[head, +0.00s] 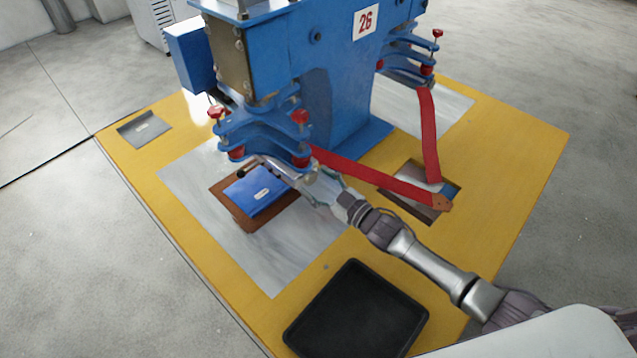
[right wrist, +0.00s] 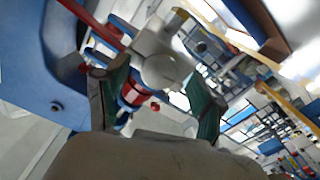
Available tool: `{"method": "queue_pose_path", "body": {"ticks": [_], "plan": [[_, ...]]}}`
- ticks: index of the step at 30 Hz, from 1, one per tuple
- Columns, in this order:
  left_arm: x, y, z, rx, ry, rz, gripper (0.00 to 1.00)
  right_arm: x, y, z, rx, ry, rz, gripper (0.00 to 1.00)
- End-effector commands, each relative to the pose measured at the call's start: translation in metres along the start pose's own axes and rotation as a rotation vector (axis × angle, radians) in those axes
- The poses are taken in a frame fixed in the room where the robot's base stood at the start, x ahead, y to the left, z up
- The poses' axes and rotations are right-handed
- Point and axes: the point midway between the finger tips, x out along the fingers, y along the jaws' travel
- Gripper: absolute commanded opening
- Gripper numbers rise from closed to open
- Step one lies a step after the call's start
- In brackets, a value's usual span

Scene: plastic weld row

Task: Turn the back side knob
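The blue press machine (head: 270,50) bears the number 26 and stands on a yellow table. Its near-left bracket (head: 265,135) carries small red knobs, one at the upper left (head: 215,112), one at the upper right (head: 301,116). A second bracket (head: 405,60) on the right side has a red knob (head: 438,33) on top. I cannot tell which is the back side knob. My right gripper (head: 290,173) is just below the near-left bracket; its tips are partly hidden. In the right wrist view its fingers (right wrist: 160,105) are apart, with a red knob (right wrist: 133,95) seen between them. My left gripper is out of view.
A red strap (head: 370,177) runs from the near bracket toward another red strap (head: 429,130). A blue packet (head: 256,192) lies on a brown mat below my right gripper. A black tray (head: 358,312) sits at the front of the yellow table (head: 235,310).

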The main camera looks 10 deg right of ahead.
Motion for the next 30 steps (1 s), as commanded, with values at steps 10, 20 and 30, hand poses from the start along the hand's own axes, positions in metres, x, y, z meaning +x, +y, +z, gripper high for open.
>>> {"method": "queue_pose_path", "body": {"ticks": [10, 20, 30], "plan": [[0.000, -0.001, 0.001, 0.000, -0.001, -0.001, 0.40, -0.018, 0.000, 0.001, 0.000, 0.000, 0.000, 0.68], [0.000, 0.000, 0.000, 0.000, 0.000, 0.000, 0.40, -0.088, -0.001, 0.001, 0.000, -0.002, -0.001, 0.68], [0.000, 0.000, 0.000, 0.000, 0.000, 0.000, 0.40, -0.120, 0.001, 0.000, 0.000, 0.000, 0.001, 0.68]]}}
